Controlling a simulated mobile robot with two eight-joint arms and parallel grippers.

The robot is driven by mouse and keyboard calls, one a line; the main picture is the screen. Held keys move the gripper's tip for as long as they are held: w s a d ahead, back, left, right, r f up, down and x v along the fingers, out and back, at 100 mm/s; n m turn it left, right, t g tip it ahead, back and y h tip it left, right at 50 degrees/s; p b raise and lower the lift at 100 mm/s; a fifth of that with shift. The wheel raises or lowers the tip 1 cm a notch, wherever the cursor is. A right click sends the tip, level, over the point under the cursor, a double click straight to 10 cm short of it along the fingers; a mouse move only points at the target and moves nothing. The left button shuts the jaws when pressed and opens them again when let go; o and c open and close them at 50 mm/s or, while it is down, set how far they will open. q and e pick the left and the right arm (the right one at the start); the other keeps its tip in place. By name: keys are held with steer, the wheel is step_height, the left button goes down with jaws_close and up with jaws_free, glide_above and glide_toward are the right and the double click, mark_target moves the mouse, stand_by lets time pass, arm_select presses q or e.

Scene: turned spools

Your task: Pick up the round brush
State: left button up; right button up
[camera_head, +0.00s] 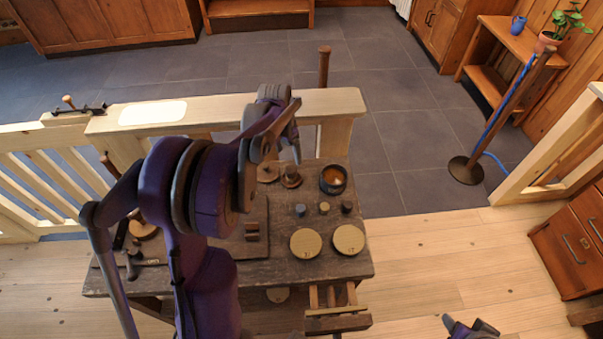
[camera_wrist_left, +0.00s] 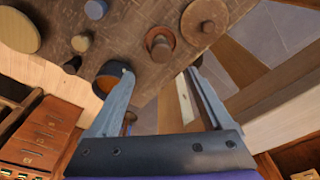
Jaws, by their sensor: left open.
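No item is plainly a round brush; the likeliest is a small brown turned piece with a round base and raised knob (camera_head: 291,177), upright at the worktable's back edge. It also shows in the left wrist view (camera_wrist_left: 161,45), just beyond my fingertips. A wider, flatter disc with a knob (camera_wrist_left: 204,22) is beside it. My left gripper (camera_head: 283,138) is above the back of the table, pointing down. In the wrist view its fingers (camera_wrist_left: 158,76) are spread with nothing between them. What seems my right gripper (camera_head: 470,328) is at the bottom edge, mostly cut off.
A dark bowl (camera_head: 333,180) with orange-brown inside stands close to the left gripper. Several small pegs (camera_head: 324,208) and two pale discs (camera_head: 305,244) are on the worktable (camera_head: 285,268). A pale wooden rail (camera_head: 225,106) runs behind it. A drawer (camera_head: 337,320) sticks out in front.

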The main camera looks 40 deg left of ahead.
arm_select(q)
glide_above(291, 169)
steer(key=f, duration=0.4)
steer(key=shift+s+a+f, duration=0.1)
steer(key=shift+s, duration=0.3)
steer(key=shift+w+f, duration=0.15)
steer(key=shift+f, duration=0.85)
steer(key=shift+w+f, duration=0.2)
steer(key=shift+f, duration=0.75)
steer(key=shift+w+f, duration=0.15)
steer(key=shift+f, duration=0.85)
jaws_close()
